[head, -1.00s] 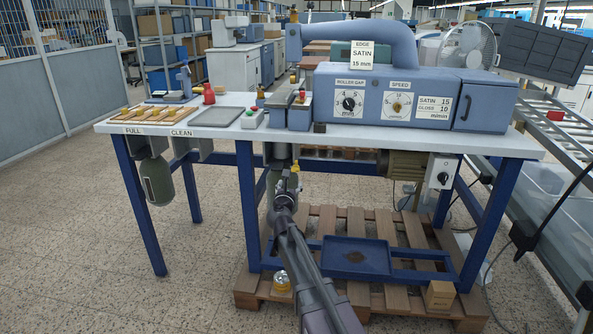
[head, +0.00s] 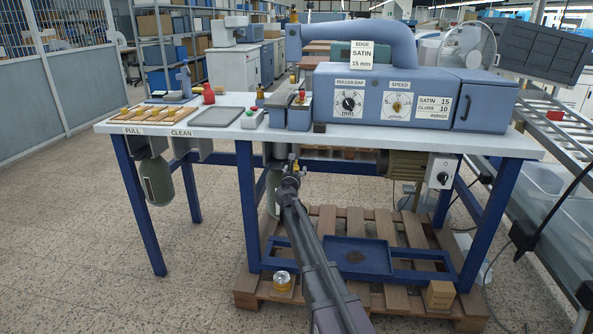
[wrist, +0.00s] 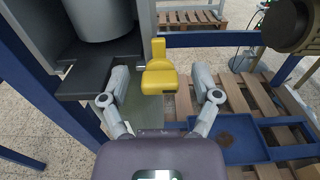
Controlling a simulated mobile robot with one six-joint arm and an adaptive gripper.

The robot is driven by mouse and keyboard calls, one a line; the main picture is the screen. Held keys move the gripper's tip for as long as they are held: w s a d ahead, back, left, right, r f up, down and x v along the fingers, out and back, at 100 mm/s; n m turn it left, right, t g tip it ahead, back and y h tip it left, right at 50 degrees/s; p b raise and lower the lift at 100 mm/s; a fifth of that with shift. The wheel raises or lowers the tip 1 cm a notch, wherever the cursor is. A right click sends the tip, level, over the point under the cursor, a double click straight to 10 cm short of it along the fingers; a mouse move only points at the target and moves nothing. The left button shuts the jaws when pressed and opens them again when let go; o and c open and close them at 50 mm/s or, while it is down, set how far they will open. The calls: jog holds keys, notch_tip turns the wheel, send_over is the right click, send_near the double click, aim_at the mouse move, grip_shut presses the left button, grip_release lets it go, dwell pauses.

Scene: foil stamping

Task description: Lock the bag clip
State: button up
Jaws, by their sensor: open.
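The yellow bag clip (wrist: 158,79) shows in the wrist view as a stepped lever with an upright tab, beside a dark bracket under the bench. In the head view it is a small yellow spot (head: 296,165). My gripper (wrist: 160,84) is open, with one finger to each side of the yellow lever and a visible gap on both sides. In the head view my gripper (head: 291,175) is below the bench top, in front of the green bag (head: 272,191), which it and my arm partly hide.
A grey cylinder (wrist: 100,18) and the dark bracket (wrist: 88,68) are close on the left in the wrist view. A blue tray (head: 356,257) lies over a wooden pallet (head: 402,296) below. The blue bench leg (head: 248,205) stands left of my arm.

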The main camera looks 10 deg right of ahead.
grip_shut()
jog(key=shift+d, duration=0.3)
jog(key=shift+a, duration=0.15)
